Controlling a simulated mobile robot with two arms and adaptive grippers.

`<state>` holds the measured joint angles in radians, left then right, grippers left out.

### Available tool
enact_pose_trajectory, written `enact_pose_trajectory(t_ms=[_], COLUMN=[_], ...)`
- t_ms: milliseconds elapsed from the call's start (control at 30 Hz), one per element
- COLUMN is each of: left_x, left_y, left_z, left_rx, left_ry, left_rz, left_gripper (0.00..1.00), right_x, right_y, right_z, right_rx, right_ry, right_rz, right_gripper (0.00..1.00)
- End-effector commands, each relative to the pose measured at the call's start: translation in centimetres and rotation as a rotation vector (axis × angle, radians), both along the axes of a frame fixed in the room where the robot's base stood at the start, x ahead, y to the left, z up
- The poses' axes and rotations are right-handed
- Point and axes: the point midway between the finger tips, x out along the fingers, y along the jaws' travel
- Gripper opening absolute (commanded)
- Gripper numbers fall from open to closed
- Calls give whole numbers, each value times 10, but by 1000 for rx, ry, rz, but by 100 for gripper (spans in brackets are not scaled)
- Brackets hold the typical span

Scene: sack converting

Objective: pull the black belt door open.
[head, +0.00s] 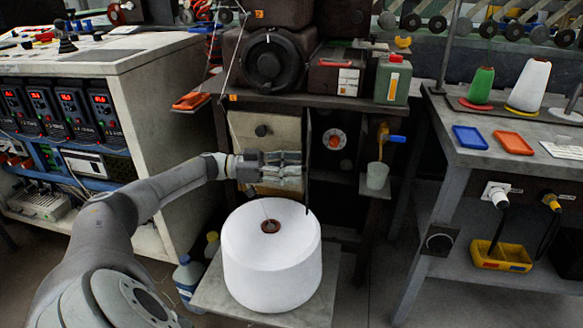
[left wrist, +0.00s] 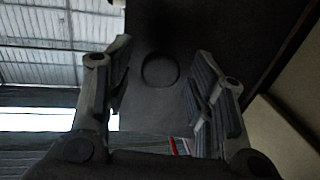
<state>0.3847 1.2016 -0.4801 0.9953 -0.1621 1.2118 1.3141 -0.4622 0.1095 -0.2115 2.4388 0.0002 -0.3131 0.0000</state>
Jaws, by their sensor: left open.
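The black belt door (head: 308,150) shows in the head view as a thin dark panel seen almost edge-on, right of the beige panel. In the left wrist view the dark door (left wrist: 160,35) faces the camera, with a round dark disc or knob (left wrist: 159,70) on it. My left gripper (head: 298,169) is open and points right, close to the door. In the left wrist view its fingers (left wrist: 162,85) stand apart on either side of the round part. I cannot tell whether they touch the door. My right gripper is not in view.
A big white yarn cone (head: 290,265) stands on a low platform (head: 210,298) just below my left gripper. A beige panel (head: 280,130) with a dark knob is behind it. A control cabinet (head: 165,100) borders my arm at left.

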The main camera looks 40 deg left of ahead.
Motion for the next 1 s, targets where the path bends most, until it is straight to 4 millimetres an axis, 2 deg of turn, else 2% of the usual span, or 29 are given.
enact_pose_trajectory(t_ms=[167, 400, 600, 800, 1000], left_x=[-13, -48, -71, -81, -82], left_y=[15, 53, 77, 86, 87], left_z=[-1, -1, 0, 0, 0], left_rx=[2, 2, 1, 1, 1], left_ry=[4, 3, 1, -1, -1], left_rz=[4, 5, 4, 1, 0], left_gripper=[50, 50, 50, 50, 50], right_x=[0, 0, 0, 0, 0], right_y=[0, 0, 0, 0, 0], right_z=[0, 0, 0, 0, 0], right_rx=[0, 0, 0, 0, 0], right_ry=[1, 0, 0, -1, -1], right_rz=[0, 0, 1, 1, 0], right_gripper=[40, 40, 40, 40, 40])
